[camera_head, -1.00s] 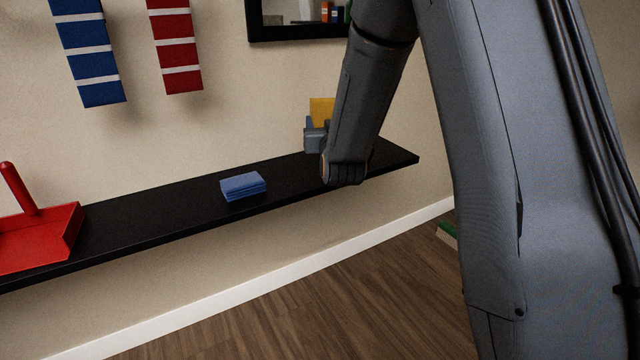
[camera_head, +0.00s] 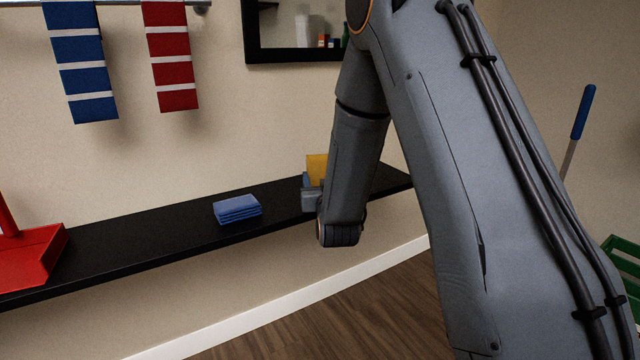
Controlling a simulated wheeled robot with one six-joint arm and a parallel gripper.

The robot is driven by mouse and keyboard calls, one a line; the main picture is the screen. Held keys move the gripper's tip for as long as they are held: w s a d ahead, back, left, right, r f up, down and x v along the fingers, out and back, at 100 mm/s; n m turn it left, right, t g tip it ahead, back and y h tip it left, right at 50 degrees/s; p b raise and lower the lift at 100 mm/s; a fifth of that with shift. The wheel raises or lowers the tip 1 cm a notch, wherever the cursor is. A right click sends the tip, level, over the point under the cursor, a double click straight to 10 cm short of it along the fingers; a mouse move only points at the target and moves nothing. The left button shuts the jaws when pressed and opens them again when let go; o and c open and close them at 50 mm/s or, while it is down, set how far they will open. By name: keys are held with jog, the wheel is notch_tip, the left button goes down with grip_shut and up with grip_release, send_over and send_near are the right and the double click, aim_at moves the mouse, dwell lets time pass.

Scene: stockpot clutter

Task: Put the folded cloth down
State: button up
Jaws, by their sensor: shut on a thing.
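My gripper (camera_head: 311,190) is low over the right part of the black shelf, partly hidden by my wrist. It is shut on a yellow, flat-sided thing (camera_head: 317,166), which looks like the folded cloth. The yellow piece stands upright in the jaws, and its lower part is hidden. I cannot tell whether it touches the shelf. A blue folded cloth (camera_head: 237,209) lies flat in layers on the shelf, left of my gripper and apart from it.
The black shelf (camera_head: 150,233) runs along the wall, with bare room on both sides of the blue cloth. A red dustpan (camera_head: 35,258) sits at its left end. Blue (camera_head: 82,70) and red (camera_head: 170,60) striped towels hang above. A green crate (camera_head: 625,255) is at the right.

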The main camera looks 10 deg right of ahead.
jog(key=shift+f, duration=0.2)
jog(key=shift+f, duration=0.15)
jog(key=o, duration=1.1)
jog(key=shift+o, duration=0.2)
